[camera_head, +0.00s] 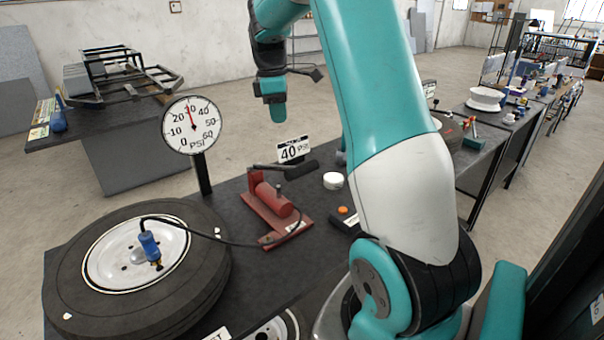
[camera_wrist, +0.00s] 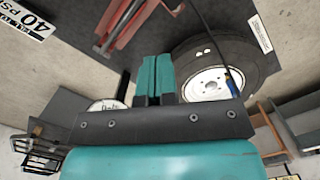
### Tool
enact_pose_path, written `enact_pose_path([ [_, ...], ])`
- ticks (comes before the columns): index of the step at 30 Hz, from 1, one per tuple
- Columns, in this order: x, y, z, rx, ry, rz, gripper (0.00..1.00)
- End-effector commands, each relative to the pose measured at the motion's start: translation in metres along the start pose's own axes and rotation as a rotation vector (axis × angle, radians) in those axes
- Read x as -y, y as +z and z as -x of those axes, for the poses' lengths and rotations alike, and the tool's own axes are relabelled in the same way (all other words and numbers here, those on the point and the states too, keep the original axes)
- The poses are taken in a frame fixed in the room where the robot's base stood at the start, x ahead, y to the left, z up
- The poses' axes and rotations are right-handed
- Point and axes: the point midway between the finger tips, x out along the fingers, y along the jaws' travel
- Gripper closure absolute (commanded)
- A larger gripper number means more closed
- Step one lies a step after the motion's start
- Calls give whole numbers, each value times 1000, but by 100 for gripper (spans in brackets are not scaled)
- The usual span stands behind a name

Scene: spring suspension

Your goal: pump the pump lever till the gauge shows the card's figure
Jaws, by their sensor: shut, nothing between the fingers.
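The red foot-style pump (camera_head: 275,205) lies on the dark table; its lever ends in a black handle (camera_head: 302,167) and lies low, roughly level. The round gauge (camera_head: 190,125) stands on a post behind the tyre; its red needle points almost straight up, near 30 or slightly under. The card (camera_head: 293,150) reads 40 PSI. A hose runs from the pump to the tyre (camera_head: 60,260). My gripper (camera_head: 277,112) is shut and empty, raised above and behind the pump, apart from the lever. The wrist view shows its teal fingers (camera_wrist: 154,80) together, with part of the red pump (camera_wrist: 128,22) beyond.
A white round lid-like object (camera_head: 333,180) and a dark item with an orange button (camera_head: 344,212) sit right of the pump. A side table with a metal frame (camera_head: 110,75) stands at left. More benches (camera_head: 480,120) line the right. Open floor lies behind the table.

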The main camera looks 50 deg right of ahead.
Motion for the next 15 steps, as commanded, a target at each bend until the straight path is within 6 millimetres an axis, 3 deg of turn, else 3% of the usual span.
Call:
enact_pose_path([
  [12,1,-1,5,-1,1,1,100],
  [15,16,-16,7,-14,10,7,100],
])
